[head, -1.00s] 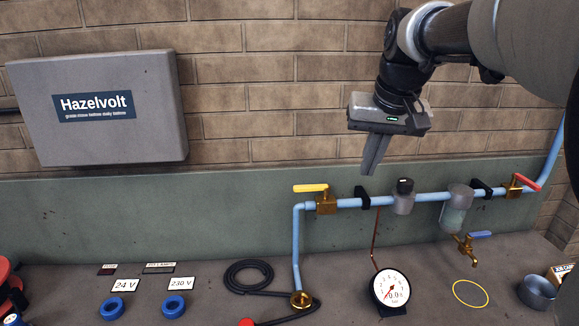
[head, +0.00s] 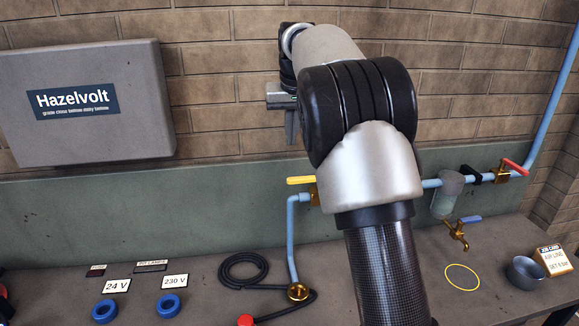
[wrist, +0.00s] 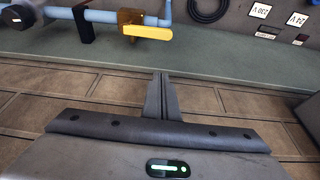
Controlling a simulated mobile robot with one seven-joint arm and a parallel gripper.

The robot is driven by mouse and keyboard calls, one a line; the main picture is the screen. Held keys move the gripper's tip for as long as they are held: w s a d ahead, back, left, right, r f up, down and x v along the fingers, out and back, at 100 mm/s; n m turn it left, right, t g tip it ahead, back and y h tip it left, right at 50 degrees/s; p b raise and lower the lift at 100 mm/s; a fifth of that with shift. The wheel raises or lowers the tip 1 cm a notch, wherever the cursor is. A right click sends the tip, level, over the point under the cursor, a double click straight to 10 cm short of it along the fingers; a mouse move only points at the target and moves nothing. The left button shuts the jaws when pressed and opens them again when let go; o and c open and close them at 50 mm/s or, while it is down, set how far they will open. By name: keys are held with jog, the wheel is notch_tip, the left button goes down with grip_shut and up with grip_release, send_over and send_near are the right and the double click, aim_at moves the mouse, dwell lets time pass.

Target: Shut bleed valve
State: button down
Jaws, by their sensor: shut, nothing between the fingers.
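A yellow-handled brass valve (head: 300,181) sits at the left end of the blue pipe, its lever lying along the pipe's line; the lever also shows in the wrist view (wrist: 148,32). A red-handled brass valve (head: 515,168) is at the right end, its lever slanted. A small brass tap (head: 457,233) with a blue lever is below the filter bowl (head: 447,196). Which one is the bleed valve is not labelled. My gripper (head: 291,140) is shut and empty, above the yellow valve and apart from it; its closed fingers show in the wrist view (wrist: 161,76).
My arm hides the middle of the pipe and the gauge. A grey Hazelvolt box (head: 90,140) is on the wall at left. On the bench are a black hose (head: 243,268), blue rings (head: 169,306), a yellow ring (head: 462,277), a metal cup (head: 525,272) and an air-line card box (head: 552,260).

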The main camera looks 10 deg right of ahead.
aim_at(292, 179)
notch_tip(292, 179, down, 10)
jog(key=shift+s+r, duration=0.25)
jog(key=shift+s, duration=0.1)
dwell(0.4)
jog(key=shift+s+n, duration=0.25)
jog(key=shift+n, duration=0.15)
jog(key=shift+s+f+n+y+b, duration=0.1)
jog(key=shift+s+n+y+b, duration=0.6)
jog(key=shift+s+n, duration=0.55)
jog(key=s+d+n+g+y, duration=0.2)
jog(key=s+d+n, duration=0.4)
jog(key=n, duration=0.6)
jog(key=shift+s+d+g, duration=0.25)
jog(key=shift+s+g, duration=0.05)
jog(key=shift+g, duration=0.1)
jog(key=shift+d, duration=0.15)
